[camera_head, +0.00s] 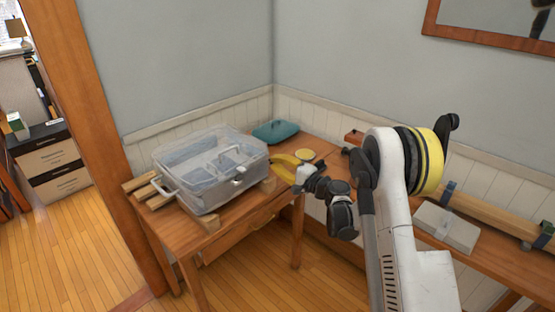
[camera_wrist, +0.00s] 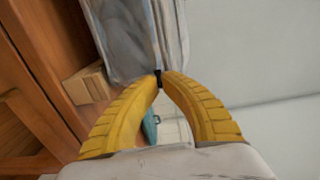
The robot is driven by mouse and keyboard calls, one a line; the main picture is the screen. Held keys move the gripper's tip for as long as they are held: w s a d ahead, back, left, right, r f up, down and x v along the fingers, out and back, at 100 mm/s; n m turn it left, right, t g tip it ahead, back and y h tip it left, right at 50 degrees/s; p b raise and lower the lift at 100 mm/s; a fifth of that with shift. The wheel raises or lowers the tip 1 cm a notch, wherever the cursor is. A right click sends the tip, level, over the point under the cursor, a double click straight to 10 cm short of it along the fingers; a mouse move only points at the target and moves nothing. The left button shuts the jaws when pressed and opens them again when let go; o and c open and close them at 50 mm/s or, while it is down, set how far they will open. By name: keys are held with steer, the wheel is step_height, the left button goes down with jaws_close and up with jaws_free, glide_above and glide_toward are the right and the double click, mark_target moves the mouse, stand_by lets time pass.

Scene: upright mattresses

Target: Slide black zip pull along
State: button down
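A clear plastic zip case (camera_head: 205,195) with a pale grip handle lies on wooden blocks on the brown table. Its side shows at the top of the wrist view (camera_wrist: 140,40). My gripper (camera_head: 275,165) has yellow ribbed fingers and reaches the case's right side. In the wrist view, the fingertips (camera_wrist: 160,77) meet around the small black zip pull (camera_wrist: 158,78) at the case's edge, and appear closed on it. In the head view, the pull is too small or hidden to tell.
A teal case (camera_head: 275,131) and a yellow disc (camera_head: 304,155) lie at the back of the table. Wooden slats (camera_head: 145,188) stick out under the case's left side. A grey block (camera_head: 447,228) and a long wooden beam (camera_head: 490,212) lie on the right bench.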

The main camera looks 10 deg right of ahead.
mark_target(253, 176)
steer(key=shift+s+a, duration=0.9)
steer(key=shift+a, duration=0.35)
steer(key=shift+s+a, duration=0.9)
steer(key=shift+a, duration=0.3)
steer(key=shift+s+a, duration=0.65)
steer(key=shift+a, duration=0.25)
steer(key=shift+s+a, duration=0.65)
steer(key=shift+a, duration=0.25)
steer(key=c, duration=1.6)
jaws_free()
